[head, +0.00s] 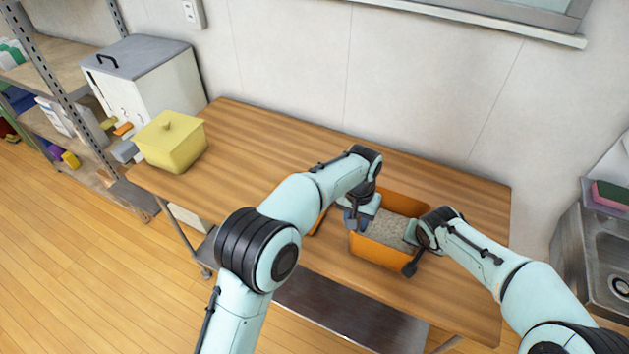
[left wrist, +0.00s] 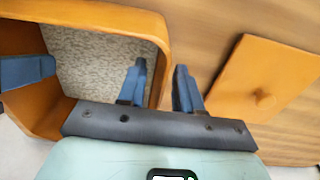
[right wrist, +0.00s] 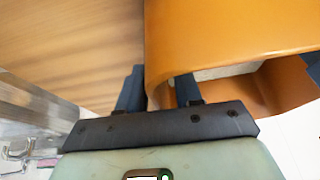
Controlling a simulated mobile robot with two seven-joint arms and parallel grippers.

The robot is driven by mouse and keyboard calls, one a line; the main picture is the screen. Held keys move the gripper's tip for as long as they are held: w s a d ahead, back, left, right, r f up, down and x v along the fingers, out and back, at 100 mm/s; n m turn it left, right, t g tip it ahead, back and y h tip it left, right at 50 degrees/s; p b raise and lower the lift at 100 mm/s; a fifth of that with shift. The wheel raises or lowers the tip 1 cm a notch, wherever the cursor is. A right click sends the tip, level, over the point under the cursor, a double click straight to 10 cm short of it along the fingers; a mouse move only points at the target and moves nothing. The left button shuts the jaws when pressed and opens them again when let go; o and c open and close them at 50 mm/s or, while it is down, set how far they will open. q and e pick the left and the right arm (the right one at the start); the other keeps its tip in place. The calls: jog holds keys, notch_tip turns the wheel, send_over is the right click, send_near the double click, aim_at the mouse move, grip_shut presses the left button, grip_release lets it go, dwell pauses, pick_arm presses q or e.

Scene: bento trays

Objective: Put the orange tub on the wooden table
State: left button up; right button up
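The orange tub (head: 380,252) is an open box at the right part of the wooden table (head: 260,135), with a grey speckled inside. It looks upright; I cannot tell whether its base touches the tabletop. My left gripper (left wrist: 160,85) is at its left wall, one finger inside and one outside, shut on the wall. My right gripper (right wrist: 160,90) is at the opposite wall in the same way, shut on it. In the head view my arms hide parts of both side walls and most of the fingers.
An orange lid with a knob (left wrist: 265,95) lies on the table left of the tub, mostly behind my left arm in the head view. A yellow lidded pot (head: 172,145) stands at the table's left end. A sink (head: 605,260) is at the right. The middle table is clear.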

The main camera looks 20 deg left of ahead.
jog(key=shift+r, duration=0.15)
pick_arm(q)
notch_tip(320, 180, up, 12)
jog(key=shift+a, duration=0.2)
pick_arm(e)
jog(key=v, duration=1.1)
jog(key=shift+s+r, duration=0.2)
jog(key=shift+r, duration=0.15)
pick_arm(q)
jog(key=shift+s, duration=0.1)
